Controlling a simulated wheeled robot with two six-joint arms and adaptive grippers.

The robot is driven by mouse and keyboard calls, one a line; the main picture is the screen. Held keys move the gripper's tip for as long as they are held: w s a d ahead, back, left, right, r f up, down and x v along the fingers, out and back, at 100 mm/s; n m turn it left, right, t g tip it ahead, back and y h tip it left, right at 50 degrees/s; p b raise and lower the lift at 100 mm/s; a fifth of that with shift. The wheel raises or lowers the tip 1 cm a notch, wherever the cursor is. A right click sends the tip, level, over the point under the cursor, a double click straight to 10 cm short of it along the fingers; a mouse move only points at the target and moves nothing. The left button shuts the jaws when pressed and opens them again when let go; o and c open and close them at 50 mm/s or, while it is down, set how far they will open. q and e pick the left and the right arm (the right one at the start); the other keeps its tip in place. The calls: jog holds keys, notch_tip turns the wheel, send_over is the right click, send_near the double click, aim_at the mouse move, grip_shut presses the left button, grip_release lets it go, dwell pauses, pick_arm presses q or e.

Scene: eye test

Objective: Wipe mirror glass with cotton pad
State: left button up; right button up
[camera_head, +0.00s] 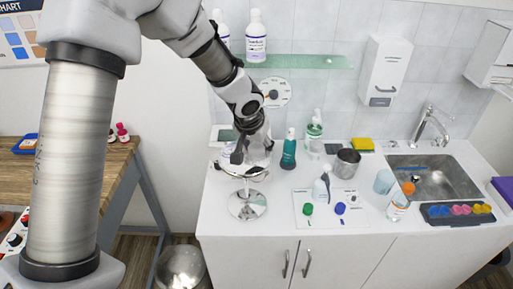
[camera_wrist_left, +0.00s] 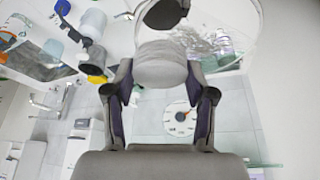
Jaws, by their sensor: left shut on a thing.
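My left gripper (camera_head: 250,156) is above the left part of the white counter, right over a round mirror on a stand. The mirror's round base (camera_head: 248,205) rests on the counter, and its tilted head is partly hidden by the gripper. In the left wrist view, my left gripper (camera_wrist_left: 160,88) is shut on a pale grey-white cotton pad (camera_wrist_left: 160,66). The mirror glass (camera_wrist_left: 212,38) fills the top there, with reflections in it. The pad is at the glass; I cannot tell if it touches. My right gripper is in neither view.
A teal bottle (camera_head: 288,152) and a pump bottle (camera_head: 314,130) stand right of the mirror. Further right are a metal cup (camera_head: 346,165), a yellow sponge (camera_head: 362,144) and a sink (camera_head: 440,178). A glass shelf (camera_head: 310,62) is above. The counter's front left is clear.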

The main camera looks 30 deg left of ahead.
aim_at(258, 149)
pick_arm(q)
notch_tip(258, 149, up, 2)
jog(key=shift+r+p, duration=0.1)
jog(key=shift+p, duration=0.6)
notch_tip(258, 149, up, 2)
jog(key=shift+d+p, duration=0.1)
jog(key=shift+p, duration=0.9)
jog(key=shift+r, duration=0.2)
jog(key=shift+f, duration=0.1)
